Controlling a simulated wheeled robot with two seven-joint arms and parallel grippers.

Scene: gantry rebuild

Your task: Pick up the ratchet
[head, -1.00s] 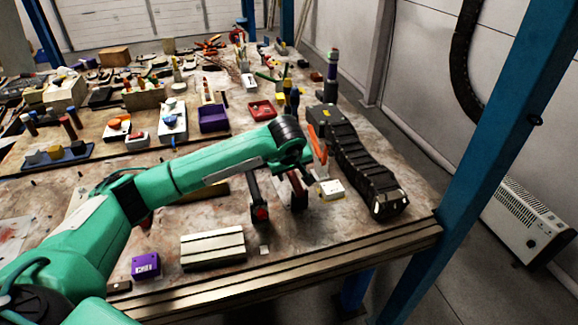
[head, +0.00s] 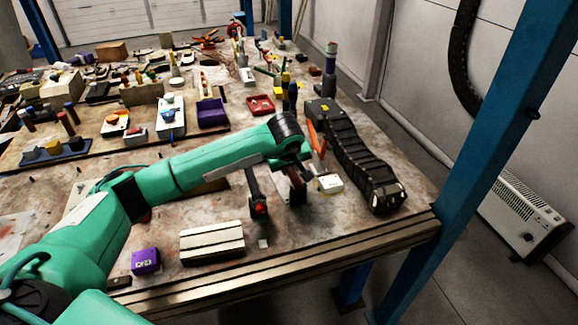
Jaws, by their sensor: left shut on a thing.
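My left arm comes in from the left over the bench, with its wrist bent downward. My left gripper (head: 297,188) is below that wrist, low over the front right of the bench, and is shut on a dark tool, possibly the ratchet. Its jaws and the held part are small, dark and partly covered by the wrist. A dark bar with a red end (head: 258,206) shows just left of it; I cannot tell whether it belongs to the held tool. My right gripper is not in view.
A black cable chain (head: 352,152) lies right of the gripper, with a small white box (head: 330,184) between. A pale ribbed block (head: 212,242) and a purple block (head: 146,261) sit near the front edge. A blue post (head: 470,165) stands at the right.

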